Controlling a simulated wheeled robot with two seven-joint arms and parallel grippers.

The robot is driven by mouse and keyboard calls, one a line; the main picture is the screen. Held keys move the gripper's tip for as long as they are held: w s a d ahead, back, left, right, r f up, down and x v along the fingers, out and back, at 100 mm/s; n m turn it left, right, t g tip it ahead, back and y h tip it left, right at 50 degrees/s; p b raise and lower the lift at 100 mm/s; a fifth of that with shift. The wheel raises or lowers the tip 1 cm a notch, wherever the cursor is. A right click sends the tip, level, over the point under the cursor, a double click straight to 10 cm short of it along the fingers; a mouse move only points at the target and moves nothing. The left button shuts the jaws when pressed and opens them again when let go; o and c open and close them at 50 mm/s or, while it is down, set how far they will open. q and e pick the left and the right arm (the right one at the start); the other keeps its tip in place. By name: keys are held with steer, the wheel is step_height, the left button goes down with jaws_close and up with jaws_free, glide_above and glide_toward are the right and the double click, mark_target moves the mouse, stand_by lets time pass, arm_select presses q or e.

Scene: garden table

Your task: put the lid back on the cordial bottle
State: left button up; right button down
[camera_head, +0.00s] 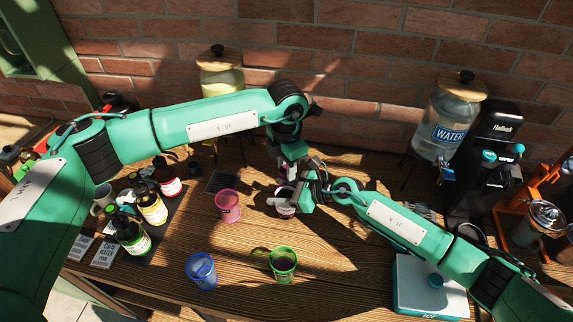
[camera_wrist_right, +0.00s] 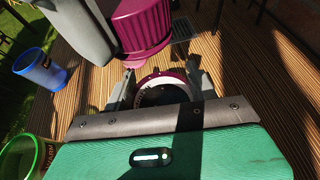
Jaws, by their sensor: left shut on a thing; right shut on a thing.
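The cordial bottle (camera_head: 286,209) stands on the wooden table near its middle, mostly hidden by my right gripper. In the right wrist view I look down on its round mouth (camera_wrist_right: 163,90), with a magenta-and-white ring and a dark inside. My right gripper (camera_head: 284,200) is shut around the bottle, one finger on each side. My left gripper (camera_head: 287,165) is shut on the ribbed magenta lid (camera_wrist_right: 146,28). The lid is apart from the bottle, above and beyond its mouth in the right wrist view. In the head view the lid is largely hidden by my grippers.
A pink cup (camera_head: 228,206), blue cup (camera_head: 201,270) and green cup (camera_head: 283,264) stand nearby. Red, yellow and green (camera_head: 131,236) bottles stand at the left. A water dispenser (camera_head: 452,115) and a black machine (camera_head: 490,160) stand at the right, a white box (camera_head: 428,290) in front.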

arm_select(q)
steer(key=o, duration=1.2)
steer(key=shift+r, duration=0.1)
step_height(320, 180, up, 12)
steer(key=shift+f, duration=0.1)
arm_select(e)
steer(key=shift+c, duration=1.9)
jaws_free()
